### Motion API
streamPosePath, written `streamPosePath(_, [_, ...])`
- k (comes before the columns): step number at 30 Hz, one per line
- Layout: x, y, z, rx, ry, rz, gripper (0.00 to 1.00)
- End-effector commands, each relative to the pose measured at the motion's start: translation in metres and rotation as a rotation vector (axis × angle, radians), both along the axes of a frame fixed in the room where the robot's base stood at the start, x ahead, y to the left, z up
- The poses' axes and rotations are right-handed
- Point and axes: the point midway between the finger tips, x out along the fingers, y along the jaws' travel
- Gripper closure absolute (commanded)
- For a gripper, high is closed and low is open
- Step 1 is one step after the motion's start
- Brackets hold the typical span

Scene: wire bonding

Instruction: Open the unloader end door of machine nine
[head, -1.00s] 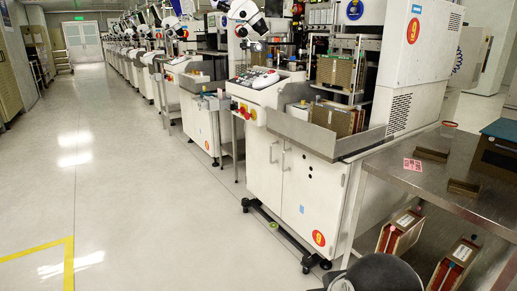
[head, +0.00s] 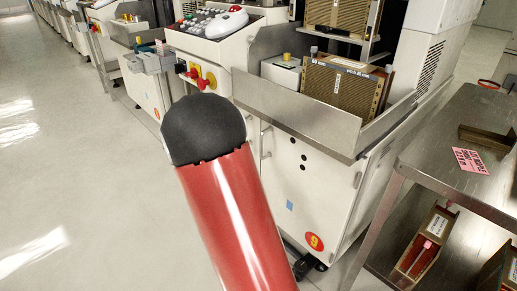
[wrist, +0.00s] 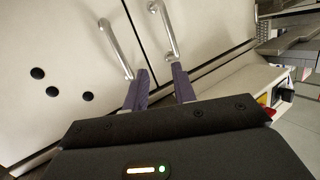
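Machine nine is the white cabinet with a red "9" sticker (head: 314,242) low on its front. Its door with black holes (head: 325,176) shows in the head view, partly behind my red arm. In the wrist view, two metal bar handles stand side by side: one (wrist: 115,48) on the holed door (wrist: 50,45), the other (wrist: 163,27) on the neighbouring door (wrist: 208,25). My gripper (wrist: 159,75) is open and empty, its two dark purple fingers near the handle ends. I cannot tell whether they touch. Both doors look shut. The gripper is hidden in the head view.
A metal tray (head: 290,122) juts out above the doors, holding a brown magazine (head: 343,86). A steel table (head: 455,150) with magazines on its lower shelf stands close on the right. Red and yellow knobs (head: 205,80) project at the left. The floor (head: 80,190) at left is clear.

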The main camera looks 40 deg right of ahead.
Motion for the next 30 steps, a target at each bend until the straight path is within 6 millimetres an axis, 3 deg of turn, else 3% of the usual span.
streamPosePath(1, [-0.007,-0.012,-0.016,-0.054,0.014,-0.073,0.73])
streamPosePath(3, [-0.017,-0.023,-0.024,-0.12,0.028,-0.155,0.73])
streamPosePath(9, [-0.031,-0.039,-0.033,-0.211,0.047,-0.265,0.73])
streamPosePath(21, [-0.017,-0.095,-0.032,-0.215,0.046,-0.27,0.73])
streamPosePath(30, [-0.011,-0.111,-0.032,-0.214,0.046,-0.266,0.73])
